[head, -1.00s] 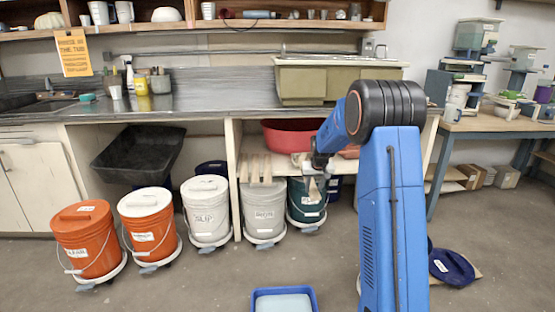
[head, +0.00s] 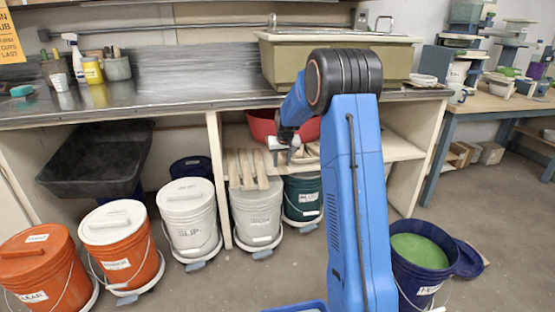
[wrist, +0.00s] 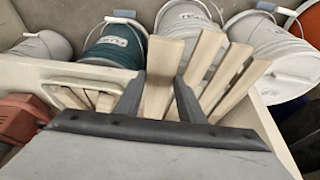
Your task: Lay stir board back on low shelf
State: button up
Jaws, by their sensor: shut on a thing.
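My gripper (wrist: 160,100) is shut on a pale wooden stir board (wrist: 161,76), whose end sticks out over the front edge of the low shelf (wrist: 85,70). Several similar boards (wrist: 228,74) lie side by side just right of it, their ends also past the edge. I cannot tell whether the held board touches the shelf. In the head view my gripper (head: 287,152) is over the low shelf (head: 390,147) under the counter, beside the other boards (head: 246,168). The held board is hard to make out there.
A slatted wooden piece (wrist: 80,97) and a reddish object (wrist: 20,118) lie left on the shelf. A red basin (head: 262,124) stands behind my gripper. Lidded buckets (head: 258,213) stand on the floor below. An open blue bucket (head: 420,262) with green contents is at right.

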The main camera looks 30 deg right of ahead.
jog(key=shift+f, duration=3.65)
jog(key=o, duration=1.4)
jog(key=shift+c, duration=0.2)
jog(key=shift+s, duration=0.1)
jog(key=v, duration=1.7)
jog(key=shift+r, duration=0.15)
